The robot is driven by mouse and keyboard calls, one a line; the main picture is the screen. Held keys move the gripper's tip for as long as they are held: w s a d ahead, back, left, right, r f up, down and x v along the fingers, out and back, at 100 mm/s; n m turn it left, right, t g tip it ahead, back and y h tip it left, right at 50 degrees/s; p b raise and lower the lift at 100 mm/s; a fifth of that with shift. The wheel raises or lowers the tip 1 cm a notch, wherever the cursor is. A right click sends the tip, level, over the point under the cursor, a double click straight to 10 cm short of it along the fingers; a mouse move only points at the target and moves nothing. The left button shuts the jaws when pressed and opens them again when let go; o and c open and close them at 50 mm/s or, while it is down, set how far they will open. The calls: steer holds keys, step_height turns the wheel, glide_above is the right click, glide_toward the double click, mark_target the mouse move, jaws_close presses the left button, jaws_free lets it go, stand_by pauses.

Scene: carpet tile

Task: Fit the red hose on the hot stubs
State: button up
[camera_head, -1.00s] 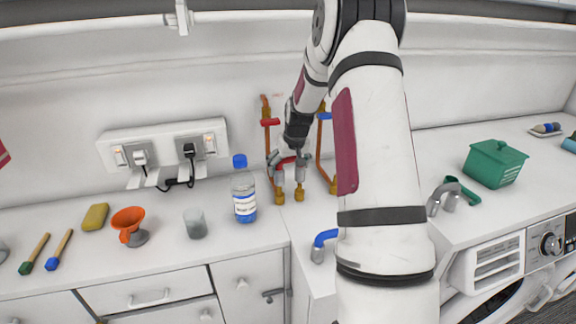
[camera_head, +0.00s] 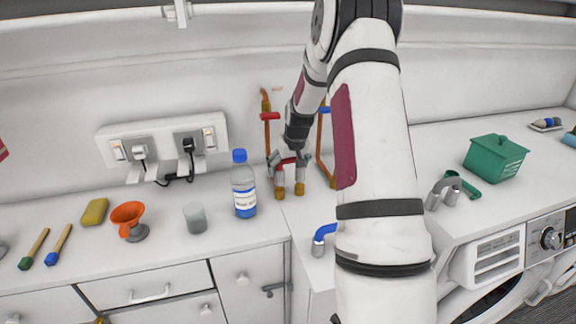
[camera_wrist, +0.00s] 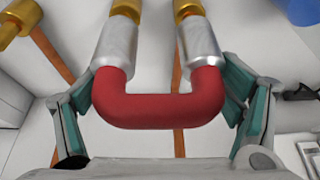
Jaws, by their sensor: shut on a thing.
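The red hose (camera_wrist: 160,110) is a U-shaped bend with two silver end sleeves. It also shows in the head view (camera_head: 287,161). My gripper (camera_wrist: 163,112) is shut on it, with a finger pad against each side of the bend. The sleeves point at two brass stubs (camera_wrist: 189,8) and meet them end-on in the wrist view. In the head view, the sleeves stand upright over the left stub (camera_head: 279,191) and the right stub (camera_head: 300,188). How deep the stubs sit inside the sleeves is hidden. A red-handled valve (camera_head: 270,116) is on the copper pipe behind.
A blue hose (camera_head: 324,236) stands on the counter in front of the stubs. A bottle (camera_head: 244,189) stands left of them. A blue-handled valve (camera_head: 325,110) and another brass stub (camera_head: 333,183) are close on the right. My arm hides some counter.

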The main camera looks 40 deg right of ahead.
steer(key=shift+f, duration=0.95)
steer(key=o, duration=1.1)
steer(key=v, duration=1.2)
